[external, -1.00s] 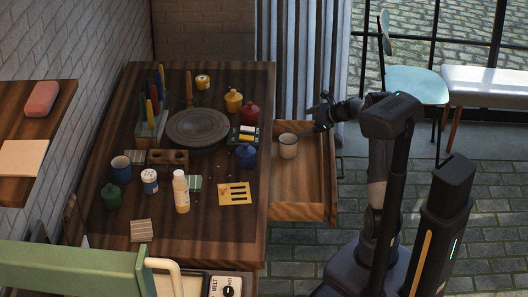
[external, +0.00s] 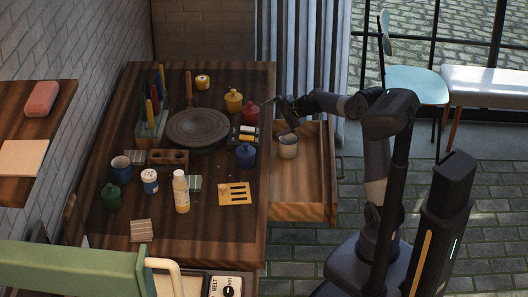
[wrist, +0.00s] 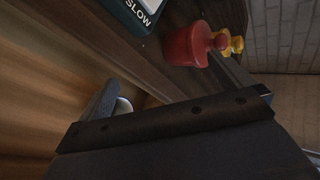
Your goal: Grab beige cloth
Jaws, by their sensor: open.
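A small square beige striped cloth (external: 141,230) lies flat at the near left part of the table. A similar greyish cloth (external: 135,157) lies farther back, and a greenish one (external: 194,183) lies by the white bottle. My gripper (external: 284,112) is open and empty over the far end of the open drawer, beside the red pot and far from the beige cloth. In the wrist view a grey finger (wrist: 101,103) shows behind a dark bar; no cloth is in that view.
The open drawer (external: 300,205) holds a white mug (external: 288,146) close below my gripper. The red pot (external: 251,113), yellow pot (external: 234,100) and blue pot (external: 246,155) line the table's right side. A round dark plate (external: 198,128) sits mid-table. A bottle (external: 181,191) stands near the cloths.

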